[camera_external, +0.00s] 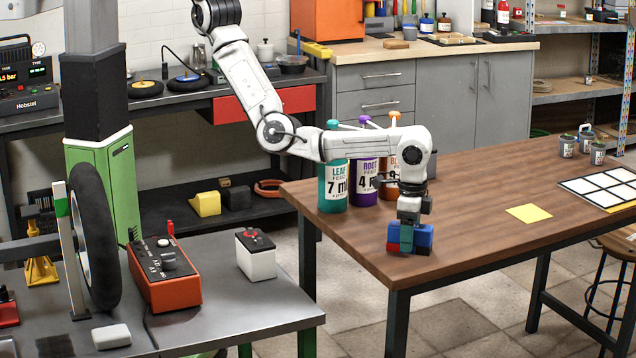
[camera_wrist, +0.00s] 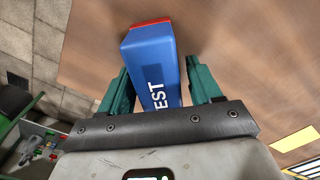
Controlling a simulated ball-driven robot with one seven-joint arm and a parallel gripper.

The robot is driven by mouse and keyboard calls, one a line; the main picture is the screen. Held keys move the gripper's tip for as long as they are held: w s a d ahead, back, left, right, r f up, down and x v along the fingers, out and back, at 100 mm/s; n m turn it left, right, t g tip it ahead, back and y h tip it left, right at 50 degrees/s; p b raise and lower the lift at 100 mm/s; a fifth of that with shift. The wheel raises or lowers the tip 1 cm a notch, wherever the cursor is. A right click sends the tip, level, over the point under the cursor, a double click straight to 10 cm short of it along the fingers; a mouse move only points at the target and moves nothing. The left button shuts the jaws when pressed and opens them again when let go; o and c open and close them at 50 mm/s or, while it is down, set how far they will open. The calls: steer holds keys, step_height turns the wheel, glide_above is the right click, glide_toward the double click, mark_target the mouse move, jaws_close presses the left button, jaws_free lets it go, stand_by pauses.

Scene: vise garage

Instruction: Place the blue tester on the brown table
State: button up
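The blue tester (camera_wrist: 152,70) is a blue block with white lettering and a red end. In the external view it (camera_external: 424,236) sits at the near left corner of the brown table (camera_external: 460,220), its underside appearing to rest on the tabletop. My gripper (camera_external: 408,242) points down over it, with its teal fingers on either side. In the wrist view my gripper (camera_wrist: 157,68) straddles the tester. A narrow gap shows between the tester and the right finger; the left finger is close to or touching its side. The fingers look slightly open.
Teal, purple and brown bottles (camera_external: 334,185) stand behind my gripper. A yellow sheet (camera_external: 529,213) and a white panel (camera_external: 600,187) lie to the right. A grey workbench (camera_external: 225,310) with an orange device (camera_external: 165,275) is at left. The table's middle is clear.

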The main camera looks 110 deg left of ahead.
steer(key=shift+o, duration=0.4)
steer(key=shift+r, duration=0.4)
step_height(320, 180, up, 12)
steer(key=p, duration=0.1)
steer(key=shift+f, duration=0.25)
steer(key=s+a+f+t+p, duration=0.1)
steer(key=s+a+f, duration=0.1)
steer(key=s, duration=0.3)
steer(key=s+a+f+m+t+y+p, duration=0.1)
steer(key=s+a+f, duration=0.1)
steer(key=s+f, duration=0.2)
steer(key=s+a+f+t+y+p, duration=0.1)
steer(key=s+a+f, duration=0.1)
steer(key=s, duration=0.4)
steer(key=shift+s+f+m, duration=0.25)
steer(key=shift+f+m, duration=0.15)
steer(key=shift+f, duration=0.25)
steer(key=s+a+f+g+h+b, duration=0.1)
steer(key=s+f, duration=0.1)
steer(key=s, duration=0.8)
steer(key=s+a+f+n+h+b, duration=0.1)
steer(key=s+a+f, duration=0.1)
steer(key=s, duration=0.7)
steer(key=shift+s+f+g+b, duration=0.3)
steer(key=shift+s+g+b, duration=0.05)
steer(key=shift+s+g, duration=0.05)
